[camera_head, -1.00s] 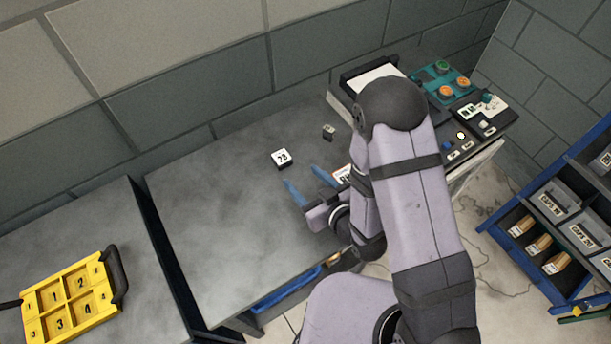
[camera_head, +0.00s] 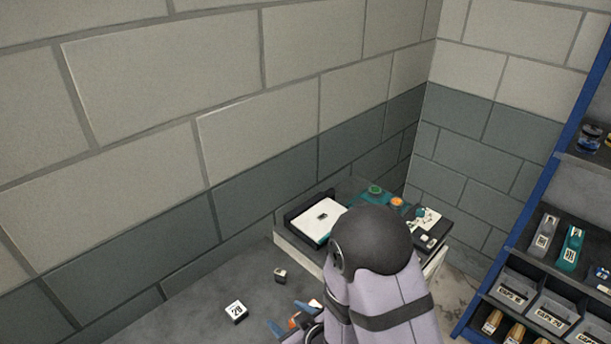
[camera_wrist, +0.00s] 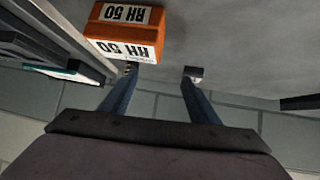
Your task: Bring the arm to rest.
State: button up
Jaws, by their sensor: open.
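My gripper (camera_head: 290,316) shows its blue fingers at the bottom of the head view, over the grey bench, partly cut off and beside my forearm. In the wrist view the gripper (camera_wrist: 160,78) has its two fingers spread apart with nothing between them. An orange box (camera_wrist: 112,31) with a white label ending in "50" lies beyond the left fingertip. A small grey block (camera_wrist: 194,72) shows at the right fingertip; I cannot tell whether they touch. My upper arm hides part of the bench.
A tray with a white sheet (camera_head: 318,221) stands near the wall corner. A blue-framed shelf (camera_head: 535,205) with labelled bins stands at right.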

jog(key=d+r+h, duration=0.1)
jog(key=d, duration=0.1)
jog(key=d+r+m+h+p, duration=0.1)
jog(key=d, duration=0.1)
jog(key=d+r+g, duration=0.1)
jog(key=d, duration=0.1)
jog(key=shift+w+d+r+m+h+p, duration=0.1)
jog(key=shift+w+d+m+h+p, duration=0.2)
jog(key=shift+m+h, duration=0.1)
jog(key=s+d+r+m+g+h+p, duration=0.3)
jog(key=s+d+r+m+g, duration=0.3)
jog(key=s+d+r, duration=0.6)
jog(key=s+g+p, duration=0.1)
jog(key=s, duration=0.2)
jog(key=shift+s+d+r+g, duration=0.2)
jog(key=shift+d+g, duration=0.1)
jog(key=shift+d, duration=0.05)
